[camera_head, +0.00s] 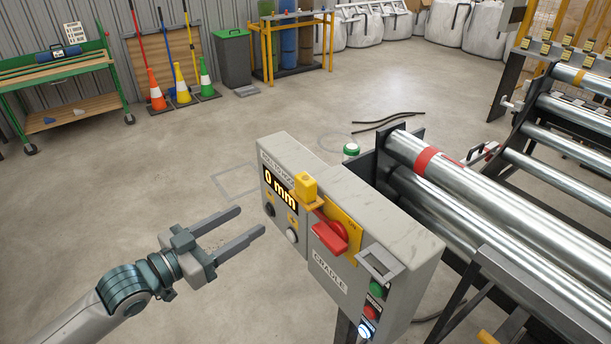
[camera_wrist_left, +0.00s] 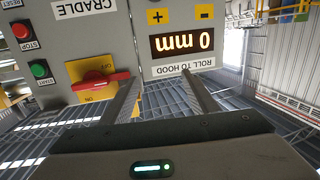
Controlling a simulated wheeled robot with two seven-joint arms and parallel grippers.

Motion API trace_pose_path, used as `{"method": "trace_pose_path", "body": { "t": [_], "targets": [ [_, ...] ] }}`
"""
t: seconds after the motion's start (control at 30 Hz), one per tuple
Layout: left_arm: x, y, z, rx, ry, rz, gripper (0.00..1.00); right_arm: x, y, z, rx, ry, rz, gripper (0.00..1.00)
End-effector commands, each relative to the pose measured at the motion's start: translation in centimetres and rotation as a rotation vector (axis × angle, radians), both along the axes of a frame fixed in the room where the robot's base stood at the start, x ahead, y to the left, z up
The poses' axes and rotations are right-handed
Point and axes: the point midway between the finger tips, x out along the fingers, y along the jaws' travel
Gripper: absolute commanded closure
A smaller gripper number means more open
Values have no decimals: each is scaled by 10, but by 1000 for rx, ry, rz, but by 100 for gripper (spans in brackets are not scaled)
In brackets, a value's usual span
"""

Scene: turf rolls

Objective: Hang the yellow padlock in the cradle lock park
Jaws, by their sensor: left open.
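The yellow padlock (camera_head: 306,187) is at the upper edge of the grey control box (camera_head: 350,210), above the red rotary switch (camera_head: 329,235) on its yellow plate. A grey bracket (camera_head: 380,264), perhaps the lock park, sits right of the switch, above the green button; it looks empty. The box carries a CRADLE label (camera_head: 329,270). My left gripper (camera_head: 250,220) is open and empty, left of the box, fingers pointing towards its face. In the left wrist view the red switch (camera_wrist_left: 98,79) shows inverted beside my fingers (camera_wrist_left: 160,76); I cannot make out the padlock there.
The display (camera_head: 281,189) reads 0 mm, with knobs below it. Steel rollers (camera_head: 470,200) stand right of the box. A green-capped item (camera_head: 351,150) is behind it. Cones (camera_head: 180,85), a bin (camera_head: 233,60) and a bench (camera_head: 75,105) are far back. Floor to the left is clear.

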Motion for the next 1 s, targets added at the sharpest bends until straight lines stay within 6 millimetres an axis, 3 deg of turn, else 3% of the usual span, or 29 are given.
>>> {"method": "trace_pose_path", "body": {
  "t": [0.03,0.1,0.27,0.77,1.0],
  "targets": [
    [-14,-7,35,-5,-27,-51,45,-11,-3,3,-5,16,1,100],
    [-31,-15,64,-18,-42,-106,45,-22,-6,2,-8,32,2,100],
    [-57,-24,97,-32,-55,-179,45,-38,-11,0,-14,52,3,100],
    [-62,-28,104,-37,-58,-193,45,-43,-12,0,-16,59,3,100],
    [-50,-43,107,-40,-60,-194,45,-58,-17,6,-25,94,1,100]
  ]
}}
